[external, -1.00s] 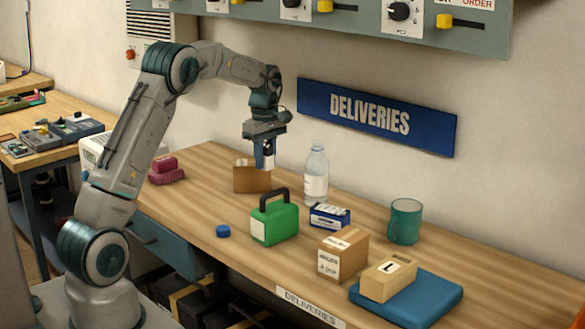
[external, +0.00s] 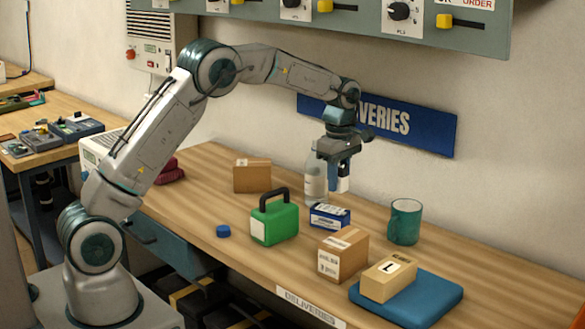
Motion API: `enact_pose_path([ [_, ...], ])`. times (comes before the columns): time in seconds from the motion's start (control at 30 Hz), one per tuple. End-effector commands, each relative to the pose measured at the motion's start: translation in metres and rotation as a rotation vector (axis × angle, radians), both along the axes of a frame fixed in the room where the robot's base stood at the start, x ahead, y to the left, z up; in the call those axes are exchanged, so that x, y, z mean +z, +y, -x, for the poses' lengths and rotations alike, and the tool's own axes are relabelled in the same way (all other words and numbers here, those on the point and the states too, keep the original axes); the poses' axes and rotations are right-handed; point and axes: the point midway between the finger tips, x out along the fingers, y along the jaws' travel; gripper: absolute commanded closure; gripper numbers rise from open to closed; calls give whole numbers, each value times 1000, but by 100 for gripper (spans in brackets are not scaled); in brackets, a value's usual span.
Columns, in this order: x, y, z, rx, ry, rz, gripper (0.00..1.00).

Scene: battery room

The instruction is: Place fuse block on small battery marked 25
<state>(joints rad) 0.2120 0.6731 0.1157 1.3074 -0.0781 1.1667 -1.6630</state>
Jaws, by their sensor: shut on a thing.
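On the bench (external: 420,258), a green case (external: 274,224) stands left of the battery and a cardboard box (external: 342,254) in front. A teal mug (external: 405,222) stands to the right. A light box (external: 388,279) marked 1 rests on a blue pad (external: 430,300).

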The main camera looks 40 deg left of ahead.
Motion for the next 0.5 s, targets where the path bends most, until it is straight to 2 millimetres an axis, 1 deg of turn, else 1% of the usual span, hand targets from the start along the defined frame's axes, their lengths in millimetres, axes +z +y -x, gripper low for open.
enact_pose_path([
  [0.03,-5,11,-7,4,2,0,98],
  [0.2,-26,40,-26,2,0,1,98],
  [0.33,-35,51,-35,-1,-1,1,98],
  [0.47,-43,55,-37,-3,1,1,98],
  [0.5,-48,55,-37,-3,1,1,98],
])
